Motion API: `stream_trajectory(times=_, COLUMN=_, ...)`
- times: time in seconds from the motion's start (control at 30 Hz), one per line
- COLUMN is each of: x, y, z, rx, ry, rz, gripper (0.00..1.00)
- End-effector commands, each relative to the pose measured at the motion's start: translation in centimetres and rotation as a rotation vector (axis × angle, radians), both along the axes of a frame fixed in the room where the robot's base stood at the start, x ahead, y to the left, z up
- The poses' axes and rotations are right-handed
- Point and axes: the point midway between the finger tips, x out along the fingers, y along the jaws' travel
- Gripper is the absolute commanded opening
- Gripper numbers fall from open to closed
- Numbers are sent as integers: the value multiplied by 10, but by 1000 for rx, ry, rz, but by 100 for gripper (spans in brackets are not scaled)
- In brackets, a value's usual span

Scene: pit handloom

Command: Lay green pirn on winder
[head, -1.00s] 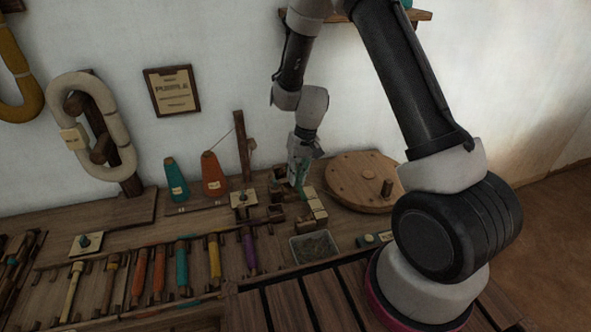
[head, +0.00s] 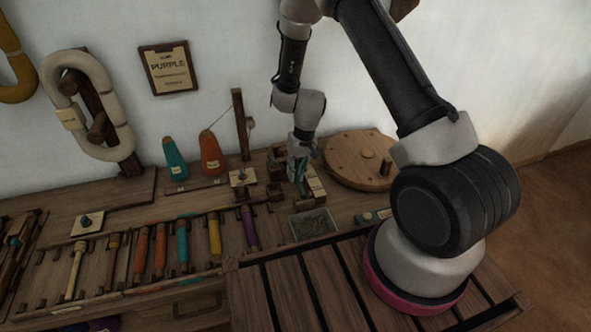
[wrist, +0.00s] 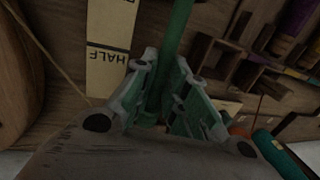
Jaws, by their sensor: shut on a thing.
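My gripper (head: 300,176) is over the winder area at the back of the bench. It is shut on the green pirn (wrist: 179,32), a slim green rod that runs up out of the jaws in the wrist view, where the jaws (wrist: 166,85) also show. In the head view the pirn is mostly hidden by the fingers. The winder has a big round wooden wheel (head: 345,165) to the right of my gripper, with small dark wooden blocks (head: 275,190) just left of it. I cannot tell whether the pirn touches the winder.
Teal (head: 175,160) and orange (head: 211,155) cones stand left. A small open tray (head: 312,225) is in front of my gripper.

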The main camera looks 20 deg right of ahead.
Motion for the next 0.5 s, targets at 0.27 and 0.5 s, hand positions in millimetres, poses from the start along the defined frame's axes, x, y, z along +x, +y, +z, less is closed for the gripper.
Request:
stream_trajectory(times=0.27, x=0, y=0, z=0, rx=0, ry=0, rz=0, gripper=0)
stream_trajectory(times=0.5, x=0, y=0, z=0, rx=0, ry=0, rz=0, gripper=40)
